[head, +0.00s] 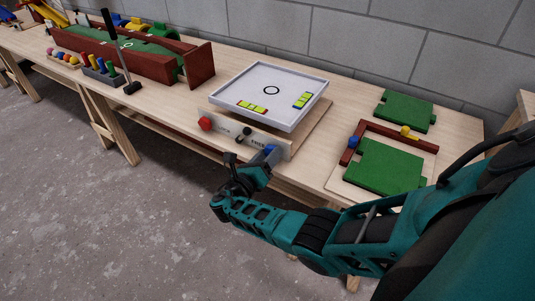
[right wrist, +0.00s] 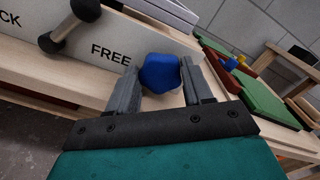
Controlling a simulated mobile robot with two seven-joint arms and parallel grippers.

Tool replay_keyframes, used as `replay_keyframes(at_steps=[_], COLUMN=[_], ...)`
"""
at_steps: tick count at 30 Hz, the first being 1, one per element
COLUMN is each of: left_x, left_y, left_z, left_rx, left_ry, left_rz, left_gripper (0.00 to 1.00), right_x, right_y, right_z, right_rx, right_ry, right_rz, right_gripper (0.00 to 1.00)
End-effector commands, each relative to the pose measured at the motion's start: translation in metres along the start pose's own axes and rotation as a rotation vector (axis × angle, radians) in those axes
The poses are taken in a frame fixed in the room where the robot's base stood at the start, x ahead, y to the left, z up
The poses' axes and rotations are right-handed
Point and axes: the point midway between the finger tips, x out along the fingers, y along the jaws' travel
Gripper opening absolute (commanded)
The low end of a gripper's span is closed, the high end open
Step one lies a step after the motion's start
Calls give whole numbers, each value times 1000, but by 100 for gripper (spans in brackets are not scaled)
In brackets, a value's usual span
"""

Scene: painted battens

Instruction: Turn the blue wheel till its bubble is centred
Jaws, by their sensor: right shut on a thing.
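The blue wheel (right wrist: 160,72) sits at the right end of the panel's front face. In the right wrist view it lies between the two fingers of my right gripper (right wrist: 158,88), which is shut on it. In the head view, my right gripper (head: 262,160) reaches the blue wheel (head: 271,151) from the front and partly hides it. Above the panel is a white tray (head: 283,79) with a black ring marked on it. One yellow-green bubble vial (head: 252,107) lies along its front edge and another vial (head: 302,100) along its right side. Their bubbles are too small to read. My left gripper is out of view.
A red wheel (head: 205,123) is at the panel's left end. A black knob (head: 243,134) stands between the LOCK and FREE labels. Green blocks (head: 376,167) in a red-edged frame lie to the right. A long red-brown box (head: 140,62) and a mallet (head: 131,87) are at left.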

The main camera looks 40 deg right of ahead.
Motion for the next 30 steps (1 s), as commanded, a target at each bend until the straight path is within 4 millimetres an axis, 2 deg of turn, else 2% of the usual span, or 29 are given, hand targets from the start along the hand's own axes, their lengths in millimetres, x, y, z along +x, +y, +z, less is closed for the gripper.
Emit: replay_keyframes(at_steps=[14,15,23,30], left_x=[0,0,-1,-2], left_y=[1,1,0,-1], left_z=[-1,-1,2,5], left_rx=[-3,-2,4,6], left_ry=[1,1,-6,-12], left_rz=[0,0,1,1], left_gripper=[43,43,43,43], right_x=[2,2,1,0], right_y=[-1,-1,0,0], right_z=[1,1,1,0], right_rx=[-15,-14,-14,-14], right_ry=[-2,-2,-1,0], right_rz=[-4,-4,-2,1], right_gripper=[20,51,76,76])
